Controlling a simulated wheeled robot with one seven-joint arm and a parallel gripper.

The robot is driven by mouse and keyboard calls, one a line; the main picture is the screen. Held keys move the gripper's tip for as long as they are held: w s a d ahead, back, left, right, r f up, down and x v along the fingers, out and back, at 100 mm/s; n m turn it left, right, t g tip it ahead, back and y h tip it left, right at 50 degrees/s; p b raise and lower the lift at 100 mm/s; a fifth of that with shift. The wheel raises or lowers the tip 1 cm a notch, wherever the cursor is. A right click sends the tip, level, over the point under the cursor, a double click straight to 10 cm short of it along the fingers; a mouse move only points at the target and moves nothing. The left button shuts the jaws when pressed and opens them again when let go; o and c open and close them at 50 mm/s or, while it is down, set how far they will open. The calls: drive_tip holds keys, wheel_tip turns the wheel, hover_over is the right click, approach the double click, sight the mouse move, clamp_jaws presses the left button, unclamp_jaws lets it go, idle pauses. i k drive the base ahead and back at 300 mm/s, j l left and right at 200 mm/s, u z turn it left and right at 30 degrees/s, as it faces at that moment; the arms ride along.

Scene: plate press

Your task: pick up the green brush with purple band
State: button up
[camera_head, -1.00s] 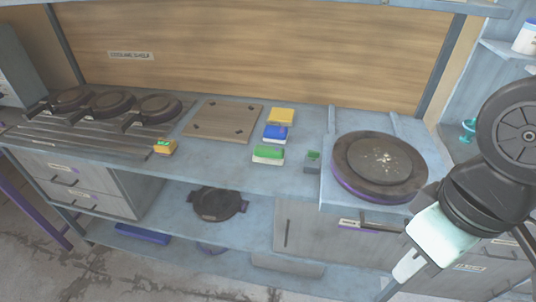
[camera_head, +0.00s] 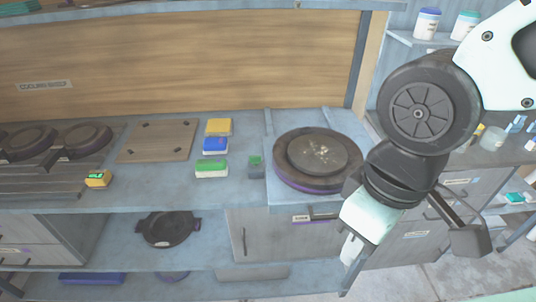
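A green-topped block with a pale lower part (camera_head: 211,169) lies on the counter, in front of a similar blue one (camera_head: 214,146) and a yellow one (camera_head: 218,127). It may be the green brush, but I can make out no purple band on it. My gripper (camera_head: 350,250) hangs at the lower right, in front of the counter and clear of these blocks. Its fingers are too small and partly hidden to show if they are open or shut.
A round dark press plate (camera_head: 318,158) with a purple rim stands between the blocks and my arm. A dark pan (camera_head: 167,229) sits on the lower shelf. Right-hand shelves (camera_head: 405,40) hold tubs.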

sight(211, 166)
drive_tip(key=i+j+u, duration=0.1)
drive_tip(key=j, duration=0.35)
drive_tip(key=i+j, duration=0.2)
drive_tip(key=j, duration=0.2)
drive_tip(key=i+j+u, duration=0.15)
drive_tip(key=j, duration=0.25)
drive_tip(key=i+j, duration=0.2)
drive_tip(key=j, duration=0.2)
drive_tip(key=i+j+u, duration=0.15)
drive_tip(key=j, duration=0.25)
drive_tip(key=i+j, duration=0.2)
drive_tip(key=j, duration=0.2)
drive_tip(key=u, duration=0.05)
